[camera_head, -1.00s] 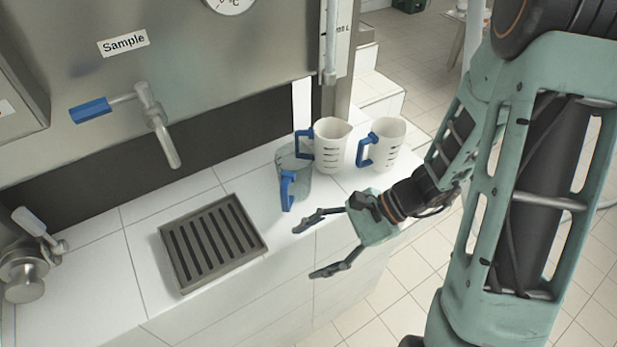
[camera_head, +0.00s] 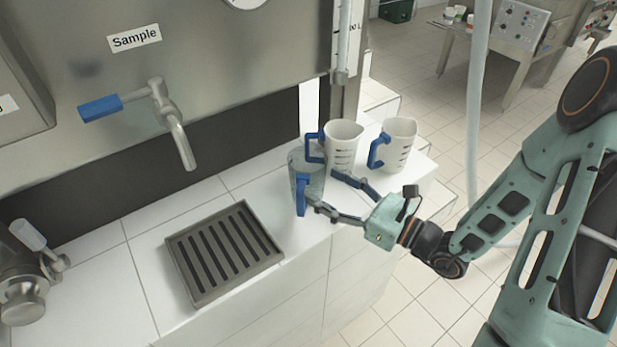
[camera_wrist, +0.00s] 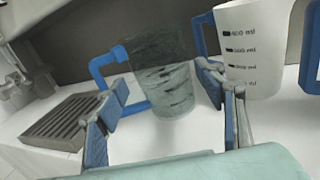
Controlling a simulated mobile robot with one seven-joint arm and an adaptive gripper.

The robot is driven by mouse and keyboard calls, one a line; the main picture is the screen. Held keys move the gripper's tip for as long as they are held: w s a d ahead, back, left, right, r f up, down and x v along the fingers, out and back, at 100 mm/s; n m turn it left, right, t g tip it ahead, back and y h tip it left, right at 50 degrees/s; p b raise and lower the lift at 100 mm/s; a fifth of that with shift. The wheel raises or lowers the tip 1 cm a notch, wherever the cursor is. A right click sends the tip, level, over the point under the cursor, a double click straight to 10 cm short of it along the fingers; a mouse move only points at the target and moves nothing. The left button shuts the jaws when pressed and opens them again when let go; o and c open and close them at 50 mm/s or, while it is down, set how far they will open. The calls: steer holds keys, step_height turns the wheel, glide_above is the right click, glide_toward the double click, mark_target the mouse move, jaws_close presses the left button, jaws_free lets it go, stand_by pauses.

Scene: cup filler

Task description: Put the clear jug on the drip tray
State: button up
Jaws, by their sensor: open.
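The clear jug (camera_head: 313,180) stands upright on the white counter, with its blue handle towards the front left. It also shows in the wrist view (camera_wrist: 165,85), straight ahead of my fingers. My gripper (camera_head: 324,189) is open and empty at the jug's front right, with one finger near the handle side and the other near the white jug side. In the wrist view the jug appears between the fingertips; I cannot tell whether they touch it. The slotted drip tray (camera_head: 225,250) lies bare on the counter to the left, and also shows in the wrist view (camera_wrist: 62,122).
Two white jugs with blue handles, one (camera_head: 343,147) close behind the clear jug and another (camera_head: 399,145) further right, crowd the counter. A sample tap (camera_head: 178,135) juts out above and behind the tray. The counter's front edge drops off near my gripper.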

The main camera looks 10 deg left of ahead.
mark_target(306, 164)
steer(key=shift+p+x, duration=0.35)
steer(key=shift+x, duration=2.85)
steer(key=shift+c, duration=0.4)
steer(key=c, duration=0.9)
steer(key=shift+r, duration=0.6)
step_height(306, 164, up, 2)
steer(key=shift+d+r, duration=0.15)
steer(key=shift+r, duration=0.05)
steer(key=s+d+r+p, duration=0.1)
steer(key=r, duration=0.1)
steer(key=s+d+r+p, duration=0.2)
steer(key=r, duration=0.1)
steer(key=s+d+r+p, duration=0.1)
steer(key=s+d+r, duration=0.1)
steer(key=shift+s+d+r, duration=0.15)
steer(key=shift+s+d, duration=0.05)
steer(key=shift+d, duration=0.05)
